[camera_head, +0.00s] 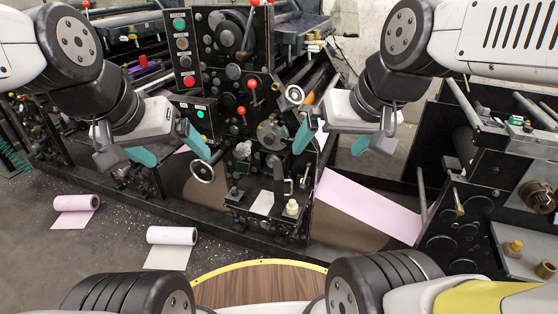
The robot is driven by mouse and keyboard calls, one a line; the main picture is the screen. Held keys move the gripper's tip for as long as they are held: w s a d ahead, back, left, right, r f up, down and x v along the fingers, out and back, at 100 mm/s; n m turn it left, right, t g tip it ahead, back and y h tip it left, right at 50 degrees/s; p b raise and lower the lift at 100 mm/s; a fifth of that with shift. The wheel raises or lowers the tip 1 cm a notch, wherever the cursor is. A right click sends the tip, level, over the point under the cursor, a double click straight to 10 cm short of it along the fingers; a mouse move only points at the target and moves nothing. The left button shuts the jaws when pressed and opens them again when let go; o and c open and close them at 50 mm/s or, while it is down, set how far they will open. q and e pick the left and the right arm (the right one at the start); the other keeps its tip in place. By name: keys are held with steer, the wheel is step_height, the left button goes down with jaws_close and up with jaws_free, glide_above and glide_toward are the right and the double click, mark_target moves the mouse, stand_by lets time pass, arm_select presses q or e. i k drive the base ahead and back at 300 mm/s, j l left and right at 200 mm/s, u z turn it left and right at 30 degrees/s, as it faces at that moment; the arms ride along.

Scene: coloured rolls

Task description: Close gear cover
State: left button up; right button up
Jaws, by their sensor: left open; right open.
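The black machine (215,62) stands in the middle, its front crowded with knobs and round parts. A round metal gear-like part (270,132) shows on its front. I cannot tell which part is the gear cover, or whether it stands open. My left gripper (168,149) has its teal fingers spread, empty, in front of the machine's left side. My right gripper (332,142) has its teal fingers spread and empty, its left finger just right of the round part in the picture. I cannot tell whether that finger touches the machine.
Handwheels (203,171) (294,94) and red-knobbed levers (253,84) stick out from the machine. A pink sheet (368,203) runs to the right-hand unit (470,215). A round wooden top (262,283) is at the front.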

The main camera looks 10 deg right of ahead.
mark_target(278, 185)
steer(key=i+l+u, duration=0.2)
steer(key=l, duration=0.35)
steer(key=i+l+u, duration=0.2)
steer(key=l, duration=0.35)
steer(key=l+u, duration=0.25)
steer(key=l, duration=0.3)
steer(key=k, duration=0.5)
steer(key=i, duration=0.45)
